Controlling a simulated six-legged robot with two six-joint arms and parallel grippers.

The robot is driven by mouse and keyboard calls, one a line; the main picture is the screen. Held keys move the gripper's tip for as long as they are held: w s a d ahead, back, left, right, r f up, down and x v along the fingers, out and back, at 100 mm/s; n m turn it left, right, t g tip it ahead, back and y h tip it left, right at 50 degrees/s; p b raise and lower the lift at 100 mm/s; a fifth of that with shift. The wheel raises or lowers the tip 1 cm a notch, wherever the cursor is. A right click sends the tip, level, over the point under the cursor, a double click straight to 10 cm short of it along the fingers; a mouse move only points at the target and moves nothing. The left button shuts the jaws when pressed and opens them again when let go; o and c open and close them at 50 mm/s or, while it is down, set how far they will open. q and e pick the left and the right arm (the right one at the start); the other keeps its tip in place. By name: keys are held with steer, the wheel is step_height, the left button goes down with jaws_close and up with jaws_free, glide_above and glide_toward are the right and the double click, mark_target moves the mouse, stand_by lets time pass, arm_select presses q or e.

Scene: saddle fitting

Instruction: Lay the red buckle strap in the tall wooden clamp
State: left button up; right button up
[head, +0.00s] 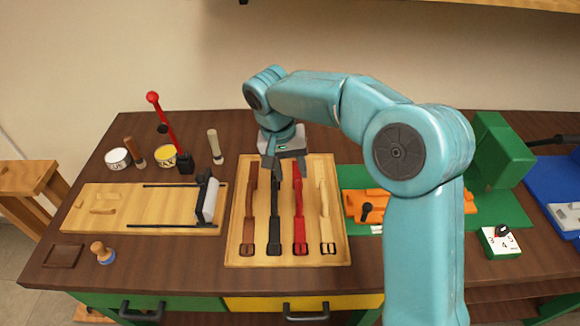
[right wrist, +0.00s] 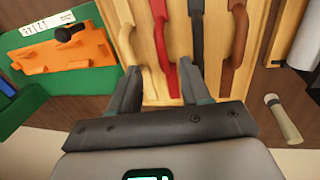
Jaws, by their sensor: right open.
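The red buckle strap (head: 299,215) lies lengthwise on a light wooden tray (head: 236,250), between a black strap (head: 274,215) and a cream strap (head: 325,215). Its buckle is at the near end. My right gripper (head: 286,171) is open and empty over the far end of the tray, near the far ends of the black and red straps. In the right wrist view the red strap (right wrist: 190,40) runs ahead of the open fingers, nearer the right one. I cannot surely pick out the tall wooden clamp; a wooden stand (head: 28,172) is cut off at the left edge. My left gripper is out of view.
A brown strap (head: 249,215) is leftmost on the tray. Left are a wooden board with a roller (head: 207,200), a red-handled lever (head: 168,130), tins and a stamp (head: 102,252). Right are an orange fixture (head: 352,204) and a green machine (head: 497,150).

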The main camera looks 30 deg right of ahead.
glide_toward(298, 190)
steer(key=f, duration=0.2)
steer(key=d+f+b, duration=0.1)
steer(key=f, duration=0.1)
steer(key=shift+s+f, duration=0.1)
steer(key=shift+f, duration=0.15)
steer(key=shift+s+d+f+p, duration=0.1)
steer(key=shift+d+f+p, duration=0.05)
steer(key=shift+f, duration=0.85)
steer(key=shift+s+d+f+p, duration=0.15)
steer(key=shift+f+p, duration=0.05)
steer(key=shift+f, duration=0.85)
steer(key=shift+s+d+f+p, duration=0.1)
steer(key=shift+d+f+p, duration=0.05)
steer(key=shift+f, duration=0.85)
jaws_close()
